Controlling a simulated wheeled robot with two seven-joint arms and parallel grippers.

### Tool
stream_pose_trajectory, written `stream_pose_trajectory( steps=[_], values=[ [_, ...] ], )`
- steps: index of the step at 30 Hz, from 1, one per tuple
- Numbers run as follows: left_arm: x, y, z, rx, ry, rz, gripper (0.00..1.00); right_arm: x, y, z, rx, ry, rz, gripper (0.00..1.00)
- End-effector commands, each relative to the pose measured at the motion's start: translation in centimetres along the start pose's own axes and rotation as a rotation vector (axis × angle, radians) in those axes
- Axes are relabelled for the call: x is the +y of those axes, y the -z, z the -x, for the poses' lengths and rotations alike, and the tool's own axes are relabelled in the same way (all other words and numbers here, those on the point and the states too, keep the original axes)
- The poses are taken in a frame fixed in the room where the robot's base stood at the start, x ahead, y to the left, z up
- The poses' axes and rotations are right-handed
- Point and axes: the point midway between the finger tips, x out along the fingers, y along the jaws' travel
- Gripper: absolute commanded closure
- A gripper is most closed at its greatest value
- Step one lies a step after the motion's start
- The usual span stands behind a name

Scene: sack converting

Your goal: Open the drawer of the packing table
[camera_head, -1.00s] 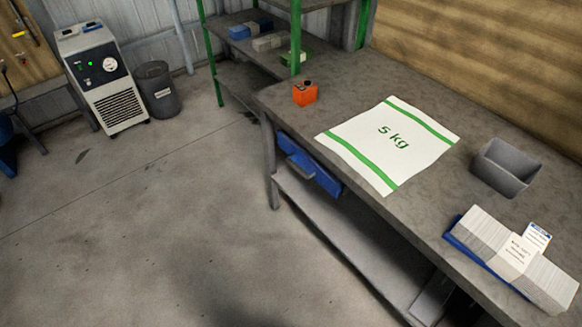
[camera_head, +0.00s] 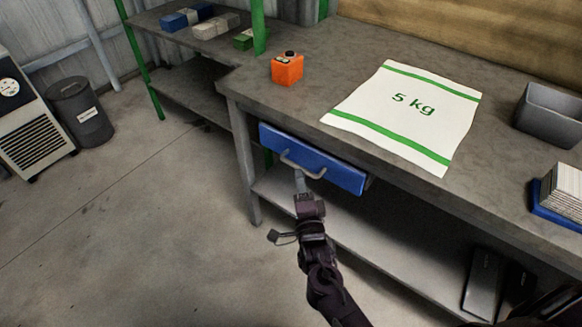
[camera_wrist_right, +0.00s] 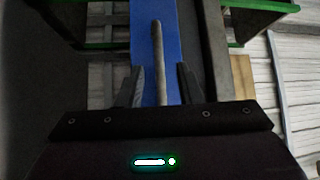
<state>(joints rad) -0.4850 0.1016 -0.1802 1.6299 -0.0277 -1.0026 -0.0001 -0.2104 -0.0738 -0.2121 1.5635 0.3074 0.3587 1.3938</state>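The packing table (camera_head: 385,150) has a blue drawer (camera_head: 340,172) under the left part of its top. The drawer front carries a grey bar handle (camera_head: 316,175), which also shows in the right wrist view (camera_wrist_right: 157,45). The drawer looks closed or nearly so. My right gripper (camera_head: 299,176) is at the handle, just in front of the drawer. In the right wrist view my right gripper (camera_wrist_right: 161,80) is open, with one finger on each side of the handle and visible gaps between. My left gripper is not in view.
On the tabletop are an orange box (camera_head: 287,70), a white 5 kg sack (camera_head: 410,112), a grey bin (camera_head: 548,112) and a blue tray of cards (camera_head: 562,218). A lower shelf (camera_head: 350,235) runs below the drawer.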

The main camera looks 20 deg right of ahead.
Motion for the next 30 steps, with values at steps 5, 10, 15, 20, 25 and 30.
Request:
stream_pose_trajectory(
  steps=[5,10,15,20,25,30],
  values=[
    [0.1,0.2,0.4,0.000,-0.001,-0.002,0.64,-0.1,0.0,-3.2,-0.001,0.002,0.003,0.67],
    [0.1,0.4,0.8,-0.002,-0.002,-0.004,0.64,0.1,0.0,-5.0,-0.001,-0.001,0.003,0.67],
    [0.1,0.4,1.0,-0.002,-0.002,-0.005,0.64,0.1,0.0,-5.6,-0.001,-0.003,0.003,0.67],
    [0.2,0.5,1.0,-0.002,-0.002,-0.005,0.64,0.1,0.0,-5.6,-0.001,-0.003,0.003,0.67],
    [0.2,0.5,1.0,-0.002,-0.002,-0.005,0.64,0.1,0.0,-5.6,-0.001,-0.003,0.003,0.86],
    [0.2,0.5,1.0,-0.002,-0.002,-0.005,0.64,0.1,0.0,-5.5,-0.001,-0.003,0.003,1.00]
  ],
)
